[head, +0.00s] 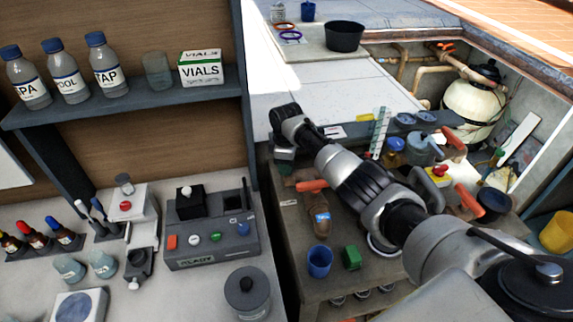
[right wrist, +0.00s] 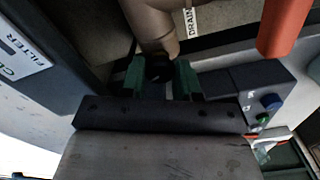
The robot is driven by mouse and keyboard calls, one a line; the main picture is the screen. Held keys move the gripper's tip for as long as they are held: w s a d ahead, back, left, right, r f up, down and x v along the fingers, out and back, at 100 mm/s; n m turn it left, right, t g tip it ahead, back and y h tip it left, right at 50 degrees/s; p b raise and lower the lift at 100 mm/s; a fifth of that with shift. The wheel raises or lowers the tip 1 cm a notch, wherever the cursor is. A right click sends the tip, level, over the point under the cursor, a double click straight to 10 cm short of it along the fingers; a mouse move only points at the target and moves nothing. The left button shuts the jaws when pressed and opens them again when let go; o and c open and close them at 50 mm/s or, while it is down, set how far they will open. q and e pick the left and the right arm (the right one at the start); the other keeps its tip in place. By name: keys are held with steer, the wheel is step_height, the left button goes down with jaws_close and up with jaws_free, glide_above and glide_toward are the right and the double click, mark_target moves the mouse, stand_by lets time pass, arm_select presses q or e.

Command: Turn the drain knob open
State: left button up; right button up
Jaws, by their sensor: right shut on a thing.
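My right gripper (head: 285,158) reaches down at the back left of the pipework bench, beyond the orange handle. In the right wrist view its two green fingers (right wrist: 159,78) are shut on a small dark drain knob (right wrist: 158,66) at the end of a tan pipe (right wrist: 155,22). A white label (right wrist: 189,20) reading DRAIN lies beside that pipe. The fingers cover the knob's sides, so how far it is turned cannot be told. In the head view the knob is hidden by the gripper and arm. My left gripper is not in view.
An orange handle (head: 312,185) stands close to the right gripper; it also shows in the right wrist view (right wrist: 285,25). A blue cup (head: 319,261) and green block (head: 352,257) stand at the bench front. A shelf (head: 130,103) with bottles is left.

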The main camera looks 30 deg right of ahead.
steer(key=shift+w+r+n, duration=0.1)
steer(key=shift+r+n, duration=0.05)
steer(key=shift+n, duration=0.25)
steer(key=o, duration=0.9)
step_height(320, 180, up, 11)
steer(key=shift+f+b, duration=0.15)
steer(key=shift+b, duration=1)
steer(key=shift+f, duration=0.1)
